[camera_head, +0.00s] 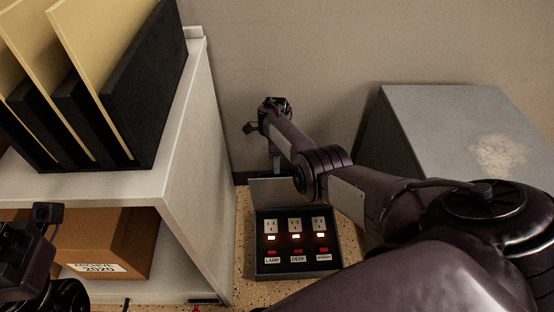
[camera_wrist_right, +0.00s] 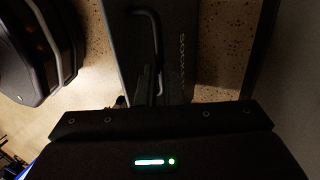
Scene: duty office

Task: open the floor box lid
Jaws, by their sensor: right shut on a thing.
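The floor box (camera_head: 256,262) is a dark box in the floor, with sockets, small lights and red switches labelled LAMP and DESK inside. Its grey lid (camera_head: 265,192) stands raised at the back edge, partly hidden by my right arm. In the right wrist view the lid (camera_wrist_right: 182,75) shows lettering and a dark bar handle (camera_wrist_right: 156,35). My right gripper (camera_head: 276,175) reaches down at the lid; its fingers (camera_wrist_right: 152,88) are shut on the handle. Part of my left gripper (camera_head: 30,235) shows at the left edge; its fingertips are not clear.
A white shelf unit (camera_head: 212,170) stands left of the box, with black and tan folders (camera_head: 140,75) on top and a cardboard archive box (camera_head: 120,240) below. A grey cabinet (camera_head: 430,115) stands at right. The wall is close behind.

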